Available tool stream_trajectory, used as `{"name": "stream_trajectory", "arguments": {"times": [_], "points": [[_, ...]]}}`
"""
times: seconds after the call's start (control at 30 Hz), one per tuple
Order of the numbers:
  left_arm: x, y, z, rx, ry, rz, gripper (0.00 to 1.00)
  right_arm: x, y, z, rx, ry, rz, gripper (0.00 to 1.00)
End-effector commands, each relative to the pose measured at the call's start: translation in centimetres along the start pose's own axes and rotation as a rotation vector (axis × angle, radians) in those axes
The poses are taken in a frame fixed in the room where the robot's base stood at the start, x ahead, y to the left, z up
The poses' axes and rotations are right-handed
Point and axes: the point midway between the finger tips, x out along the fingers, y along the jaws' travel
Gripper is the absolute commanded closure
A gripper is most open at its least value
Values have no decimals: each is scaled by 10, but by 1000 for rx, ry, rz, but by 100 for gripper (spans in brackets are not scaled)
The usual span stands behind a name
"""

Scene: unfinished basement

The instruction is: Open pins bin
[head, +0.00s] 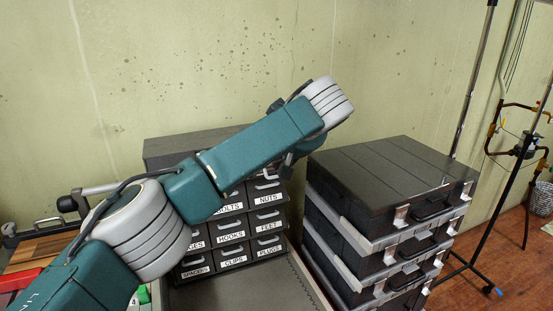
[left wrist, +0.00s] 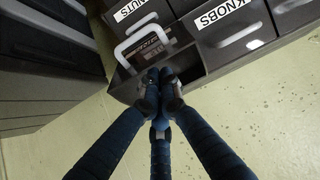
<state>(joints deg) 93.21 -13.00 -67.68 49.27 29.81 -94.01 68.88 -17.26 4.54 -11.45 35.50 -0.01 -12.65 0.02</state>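The grey drawer cabinet (head: 222,235) stands against the wall, with its upper front largely hidden behind my left arm in the head view. The left wrist view shows its fronts upside down to the room, with drawers labelled NUTS (left wrist: 130,10) and KNOBS (left wrist: 220,14). Beside KNOBS is a drawer with a pale handle (left wrist: 127,48) and a label too small to read surely; a dark opening (left wrist: 190,66) shows by it. My left gripper (left wrist: 160,76) has its fingertips together at that drawer's edge, close to the handle. I see nothing clearly between them. My right gripper is in no view.
A stack of dark cases (head: 385,190) with pale latches stands right of the cabinet. A grey tray surface (head: 225,291) lies before the cabinet. A stand pole (head: 474,80) and a bike-like frame (head: 520,150) are at the right.

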Motion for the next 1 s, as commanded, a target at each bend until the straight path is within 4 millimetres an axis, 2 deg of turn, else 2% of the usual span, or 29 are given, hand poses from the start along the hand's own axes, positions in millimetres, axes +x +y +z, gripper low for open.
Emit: {"name": "stream_trajectory", "arguments": {"times": [0.03,0.27,0.73,0.87,1.0], "points": [[3,1,5,0,15,2,100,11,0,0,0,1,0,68],[1,0,6,-3,60,1,100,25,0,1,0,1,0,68],[-4,0,4,-3,67,2,100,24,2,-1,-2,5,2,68],[-18,1,5,-2,67,5,100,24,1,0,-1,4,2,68],[-47,2,7,-2,68,7,100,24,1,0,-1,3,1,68]]}}
